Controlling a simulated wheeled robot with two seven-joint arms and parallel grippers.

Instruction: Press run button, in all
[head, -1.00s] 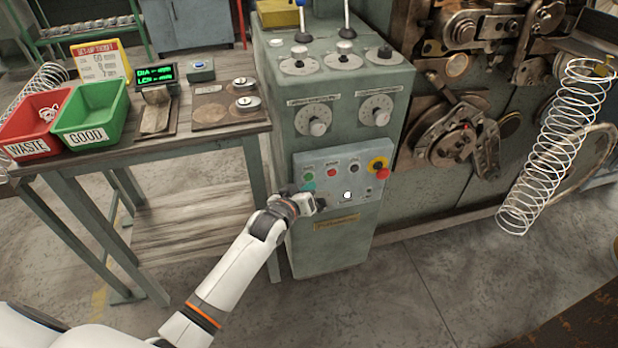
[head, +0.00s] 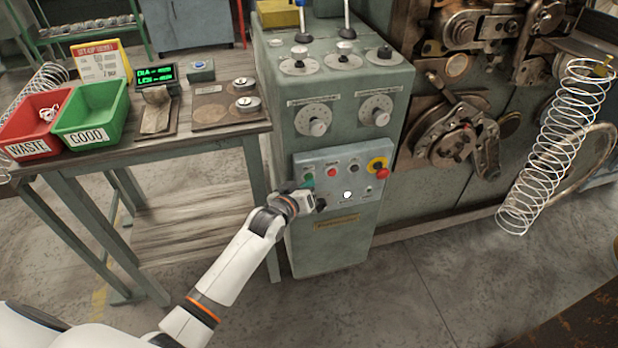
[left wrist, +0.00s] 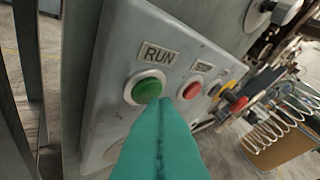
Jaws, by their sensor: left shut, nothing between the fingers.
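The green RUN button (left wrist: 145,88) sits in a white ring on the grey control panel (head: 338,205). Its RUN label (left wrist: 160,54) is above it in the left wrist view. My left gripper (head: 309,185) is at the panel's left side in the head view. In the left wrist view its shut teal fingertips (left wrist: 163,104) overlap the lower right edge of the button. I cannot tell whether they touch it. In the head view the gripper covers part of the button's surroundings. My right gripper is not in view.
A red stop button (left wrist: 191,90) is just right of the RUN button. A red emergency knob on yellow (head: 379,168) is at the panel's right. A workbench (head: 150,135) with red and green bins stands left. A large spring (head: 560,145) hangs at the right.

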